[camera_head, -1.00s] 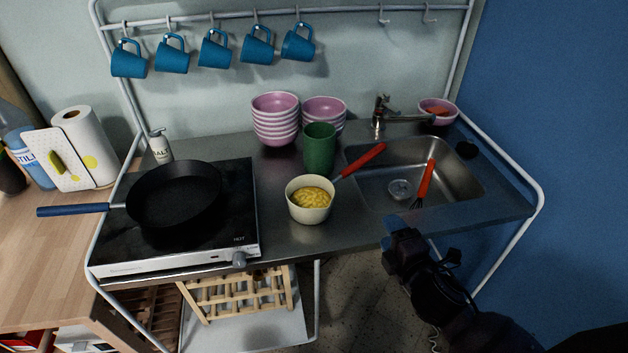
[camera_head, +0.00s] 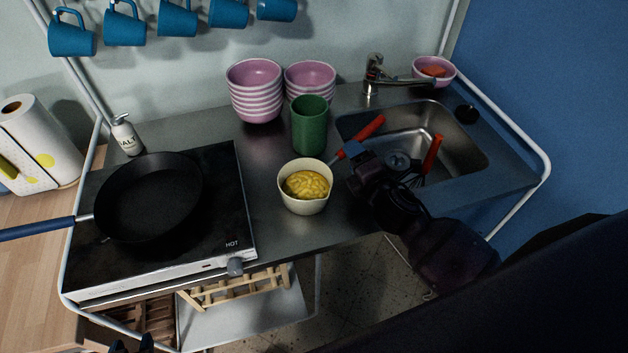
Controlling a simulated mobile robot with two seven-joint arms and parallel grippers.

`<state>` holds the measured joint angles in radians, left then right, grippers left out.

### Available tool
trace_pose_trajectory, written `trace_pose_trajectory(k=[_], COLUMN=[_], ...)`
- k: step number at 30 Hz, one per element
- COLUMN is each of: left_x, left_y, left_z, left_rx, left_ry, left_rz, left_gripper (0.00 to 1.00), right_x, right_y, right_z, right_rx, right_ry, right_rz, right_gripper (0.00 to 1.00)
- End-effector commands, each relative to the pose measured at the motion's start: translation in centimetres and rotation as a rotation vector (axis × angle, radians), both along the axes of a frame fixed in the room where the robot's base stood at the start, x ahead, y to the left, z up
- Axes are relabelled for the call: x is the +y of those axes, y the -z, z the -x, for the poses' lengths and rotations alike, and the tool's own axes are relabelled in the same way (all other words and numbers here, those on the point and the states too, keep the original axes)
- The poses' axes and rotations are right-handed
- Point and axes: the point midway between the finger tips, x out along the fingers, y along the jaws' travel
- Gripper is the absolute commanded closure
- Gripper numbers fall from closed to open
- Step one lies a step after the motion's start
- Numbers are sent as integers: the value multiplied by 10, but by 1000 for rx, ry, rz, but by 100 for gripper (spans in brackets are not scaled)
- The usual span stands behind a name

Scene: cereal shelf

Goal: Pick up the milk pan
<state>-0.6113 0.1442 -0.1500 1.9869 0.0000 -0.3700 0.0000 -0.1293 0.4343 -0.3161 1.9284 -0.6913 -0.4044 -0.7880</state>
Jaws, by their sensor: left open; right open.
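The milk pan (camera_head: 304,202) is a cream pan with yellow food in it. It stands upright on the metal counter in the middle of the head view. A red handle (camera_head: 364,134) with a grey shank rises from its right side toward the back right. My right gripper (camera_head: 357,168) is open, just right of the pan and in front of the handle's lower part. It overlaps the shank in the picture; I cannot tell whether they touch. Only a dark tip of my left gripper (camera_head: 133,346) shows at the bottom left edge, away from the pan.
A green cup (camera_head: 310,128) stands right behind the pan, with stacked pink bowls (camera_head: 257,94) beyond. The sink (camera_head: 461,158) with a red-handled whisk (camera_head: 433,152) lies to the right. A black frying pan (camera_head: 150,200) sits on the hob (camera_head: 222,195) at left.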

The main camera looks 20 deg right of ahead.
Motion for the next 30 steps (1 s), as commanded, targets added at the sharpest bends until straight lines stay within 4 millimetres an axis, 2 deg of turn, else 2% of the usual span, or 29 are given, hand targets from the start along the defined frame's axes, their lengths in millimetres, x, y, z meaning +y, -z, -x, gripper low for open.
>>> trace_pose_trajectory(k=[5, 15, 24, 26, 30], left_x=[-1, -1, -1, -1, -1], left_y=[-4, -7, -7, -7, -7], left_z=[-5, -6, -6, -6, -5], left_rx=[-11, -15, -14, -14, -13], left_ry=[2, 4, 2, 2, 1], left_rz=[0, 1, 2, 2, 2], left_gripper=[52, 52, 52, 52, 52], right_x=[3, 10, 10, 10, 9], right_y=[1, 8, 9, 9, 9], right_z=[-11, -50, -54, -54, -54], right_rx=[-1, 1, 1, 1, 1], right_ry=[0, 1, 0, -1, -1], right_rz=[-2, -2, -2, -1, -1], right_gripper=[44, 44, 44, 52, 73])
